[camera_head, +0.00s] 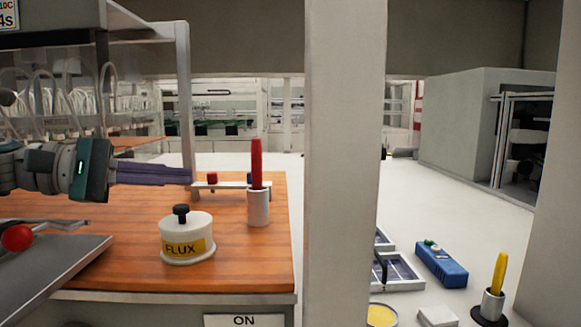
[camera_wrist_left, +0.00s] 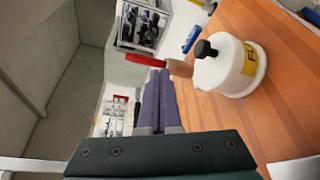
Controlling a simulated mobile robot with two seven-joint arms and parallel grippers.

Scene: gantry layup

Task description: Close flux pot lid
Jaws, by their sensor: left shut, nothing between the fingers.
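The white flux pot (camera_head: 187,249) stands upright on the wooden worktop, with a yellow FLUX label on its side. Its white lid with a black knob (camera_head: 181,214) sits on top, and I see no gap under it. In the left wrist view the pot (camera_wrist_left: 230,72) and its black knob (camera_wrist_left: 206,49) show at the upper right. My left gripper (camera_head: 190,176) is shut and empty, pointing right, above and behind the pot and apart from it. Its purple fingers (camera_wrist_left: 158,76) also show in the wrist view. My right gripper is not in view.
A red-handled tool stands in a white holder (camera_head: 258,208) right of the pot, near the fingertips. A small rack (camera_head: 230,185) is behind. A red ball knob (camera_head: 17,238) and grey tray (camera_head: 55,270) lie left. A pale post (camera_head: 344,160) rises at right.

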